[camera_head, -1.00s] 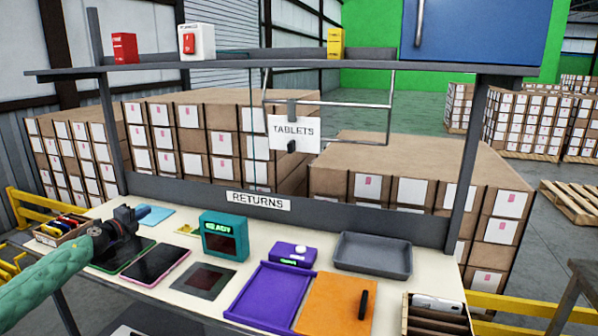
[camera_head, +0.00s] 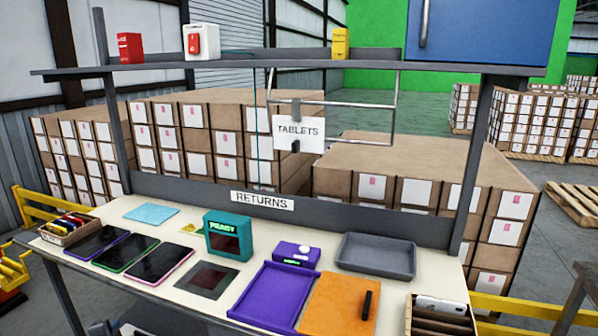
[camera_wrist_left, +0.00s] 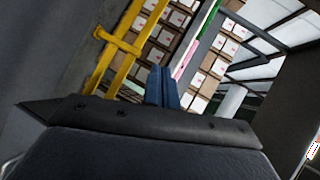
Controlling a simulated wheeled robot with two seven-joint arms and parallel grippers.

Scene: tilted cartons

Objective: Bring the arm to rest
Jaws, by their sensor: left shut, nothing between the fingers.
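My left gripper shows close up in the left wrist view, where its two blue fingers (camera_wrist_left: 162,88) are together with nothing between them. In the head view a dark part at the bottom edge, below the front of the bench, seems to be my left gripper (camera_head: 104,327), mostly cut off. No gripper is over the bench top. My right gripper is not in view.
The bench (camera_head: 150,285) holds three tablets (camera_head: 128,253), a teal READY box (camera_head: 228,237), a purple tray (camera_head: 268,297), an orange panel (camera_head: 338,303) and a grey tray (camera_head: 376,257). A yellow rail (camera_head: 40,207) stands at the left.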

